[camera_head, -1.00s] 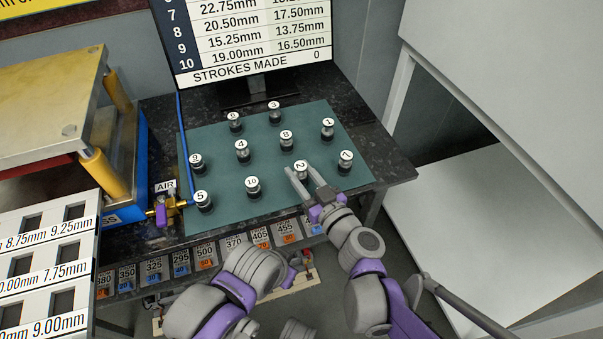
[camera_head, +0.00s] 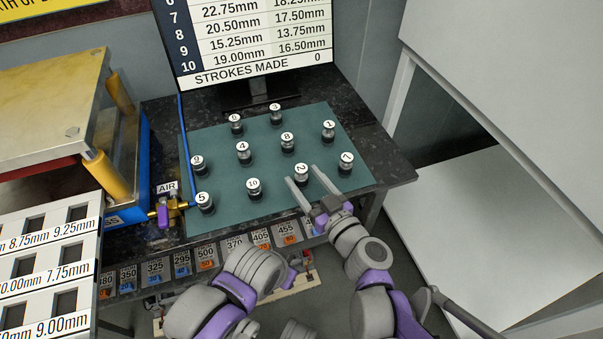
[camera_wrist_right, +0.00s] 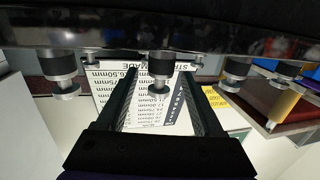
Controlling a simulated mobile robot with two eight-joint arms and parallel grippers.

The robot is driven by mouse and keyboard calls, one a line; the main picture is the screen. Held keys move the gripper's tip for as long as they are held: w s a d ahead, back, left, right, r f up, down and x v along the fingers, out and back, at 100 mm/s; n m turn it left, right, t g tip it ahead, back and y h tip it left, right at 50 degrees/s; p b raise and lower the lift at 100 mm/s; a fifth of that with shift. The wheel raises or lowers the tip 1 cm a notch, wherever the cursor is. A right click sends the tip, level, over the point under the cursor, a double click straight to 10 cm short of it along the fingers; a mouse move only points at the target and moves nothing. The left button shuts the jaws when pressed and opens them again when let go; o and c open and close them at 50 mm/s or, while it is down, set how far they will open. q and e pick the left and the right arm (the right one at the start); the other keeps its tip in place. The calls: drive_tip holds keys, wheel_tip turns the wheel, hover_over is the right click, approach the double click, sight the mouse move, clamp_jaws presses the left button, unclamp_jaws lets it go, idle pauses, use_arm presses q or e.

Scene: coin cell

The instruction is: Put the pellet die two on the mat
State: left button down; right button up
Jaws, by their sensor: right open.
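Pellet die two (camera_head: 301,172), a dark cylinder with a white top numbered 2, stands upright on the green mat (camera_head: 215,180), near its front edge. My right gripper (camera_head: 301,175) is open and empty at the mat's front edge, its fingertips just in front of and to either side of die two. In the right wrist view, which looks upside down, a die (camera_wrist_right: 158,72) shows between the two open fingers, beyond their tips.
Several other numbered dies stand on the mat, including die 7 (camera_head: 346,163) right of the gripper, die 8 (camera_head: 287,142) behind and die 10 (camera_head: 254,188) to the left. A press (camera_head: 60,90) and a white slotted rack (camera_head: 50,265) stand at left; a monitor (camera_head: 250,40) is behind.

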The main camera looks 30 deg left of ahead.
drive_tip(key=p+v, duration=0.1)
drive_tip(key=v, duration=0.9)
drive_tip(key=s+d+f+m+g+h, duration=0.1)
drive_tip(key=s+d+f+m+h, duration=0.2)
drive_tip(key=d, duration=0.7)
drive_tip(key=s+d+f+m+g+h, duration=0.1)
drive_tip(key=s+d+f+m+h, duration=0.3)
drive_tip(key=d+h, duration=0.3)
drive_tip(key=s+d+f+m+g+h, duration=0.1)
drive_tip(key=s+d+f+m+h, duration=0.3)
drive_tip(key=d, duration=1)
drive_tip(key=shift+m+g+h, duration=0.4)
drive_tip(key=shift+m+h, duration=0.2)
drive_tip(key=shift+d, duration=0.1)
